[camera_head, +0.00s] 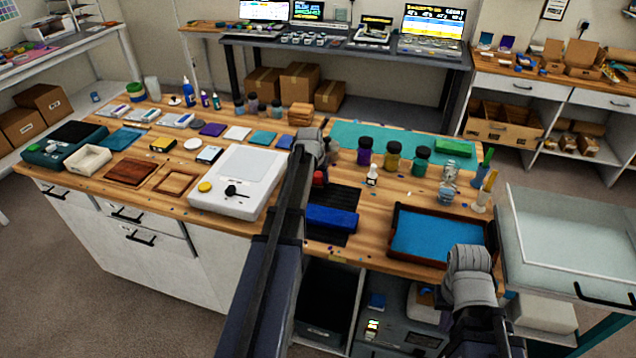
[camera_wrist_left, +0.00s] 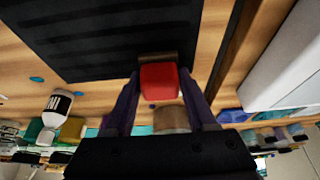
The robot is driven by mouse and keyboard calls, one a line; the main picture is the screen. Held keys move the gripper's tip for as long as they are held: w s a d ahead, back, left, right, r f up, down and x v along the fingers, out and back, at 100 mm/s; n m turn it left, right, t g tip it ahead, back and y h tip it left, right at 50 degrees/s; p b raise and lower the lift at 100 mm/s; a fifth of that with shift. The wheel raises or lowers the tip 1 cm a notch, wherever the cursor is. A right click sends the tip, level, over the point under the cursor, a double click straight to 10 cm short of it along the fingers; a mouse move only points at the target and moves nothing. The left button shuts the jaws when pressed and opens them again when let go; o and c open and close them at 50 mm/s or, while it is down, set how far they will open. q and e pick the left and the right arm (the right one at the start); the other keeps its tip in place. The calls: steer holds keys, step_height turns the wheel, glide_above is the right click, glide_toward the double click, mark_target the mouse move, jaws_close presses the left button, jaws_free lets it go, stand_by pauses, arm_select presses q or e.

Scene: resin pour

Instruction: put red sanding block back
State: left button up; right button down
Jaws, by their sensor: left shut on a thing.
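The red sanding block (camera_wrist_left: 160,82) is between the fingers of my left gripper (camera_wrist_left: 160,100) in the left wrist view. The gripper is shut on it. In the head view only a small red part (camera_head: 319,178) shows beside my left wrist. The block is at the far end of the black ribbed mat (camera_head: 345,198); I cannot tell whether it touches the mat. A blue block (camera_head: 332,217) lies on the near part of this mat. A green block (camera_head: 455,148) lies on the teal mat. My right arm is low at the right, its fingers hidden.
A white scale (camera_head: 240,180) stands left of my left arm. Dark-capped bottles (camera_head: 392,156) and a small white bottle (camera_head: 372,175) stand to the right of the gripper. A blue-filled tray (camera_head: 438,236) lies at the front right.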

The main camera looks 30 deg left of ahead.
arm_select(q)
steer(key=shift+r, duration=0.1)
steer(key=shift+f, duration=0.25)
steer(key=o, duration=1.2)
steer(key=shift+r, duration=0.1)
steer(key=p+v, duration=1.1)
steer(key=v, duration=0.1)
steer(key=shift+r, duration=0.15)
